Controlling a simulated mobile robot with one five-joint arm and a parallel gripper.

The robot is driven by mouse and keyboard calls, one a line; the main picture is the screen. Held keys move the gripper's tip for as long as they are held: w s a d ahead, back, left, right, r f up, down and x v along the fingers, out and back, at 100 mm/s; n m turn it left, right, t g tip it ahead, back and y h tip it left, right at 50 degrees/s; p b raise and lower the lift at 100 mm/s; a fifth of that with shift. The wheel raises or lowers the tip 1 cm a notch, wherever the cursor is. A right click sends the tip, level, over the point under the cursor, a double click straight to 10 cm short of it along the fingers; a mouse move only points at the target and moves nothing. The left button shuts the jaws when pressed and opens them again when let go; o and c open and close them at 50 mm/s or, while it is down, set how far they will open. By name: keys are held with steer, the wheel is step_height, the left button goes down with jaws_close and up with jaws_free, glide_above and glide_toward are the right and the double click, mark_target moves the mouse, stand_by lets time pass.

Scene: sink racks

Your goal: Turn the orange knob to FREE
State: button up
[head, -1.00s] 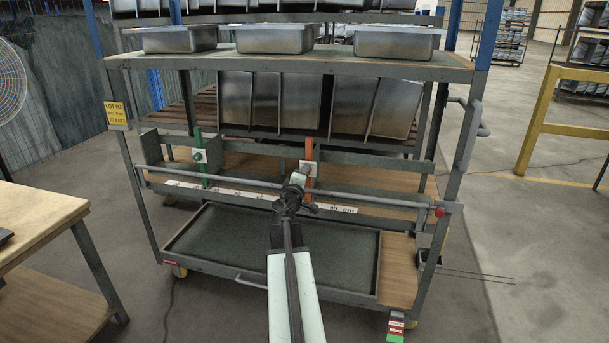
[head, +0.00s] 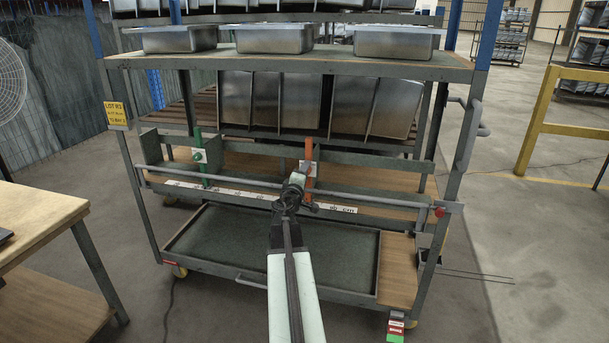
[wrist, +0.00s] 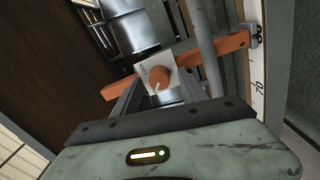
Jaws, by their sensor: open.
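The orange knob (wrist: 160,77) sits on a small white plate (wrist: 148,66) fixed to an orange post (wrist: 225,47). A pale mark shows on the knob; the plate's lettering is too small to read. In the head view the orange post (head: 309,150) stands at the middle of the cart, and my gripper hides most of the knob. My gripper (wrist: 158,92) is open, its two fingers on either side of the knob in the wrist view. I cannot tell whether they touch it. In the head view my gripper (head: 299,178) is just in front of the post.
A grey rail (head: 230,180) crosses the cart's front, with a white numbered strip (head: 235,196) below. A green post (head: 203,165) with a green knob (head: 198,155) stands left. Steel pans (head: 275,39) line the upper shelf. A dark tray (head: 225,240) lies below.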

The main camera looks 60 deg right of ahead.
steer(key=v, duration=0.7)
steer(key=shift+a, duration=0.35)
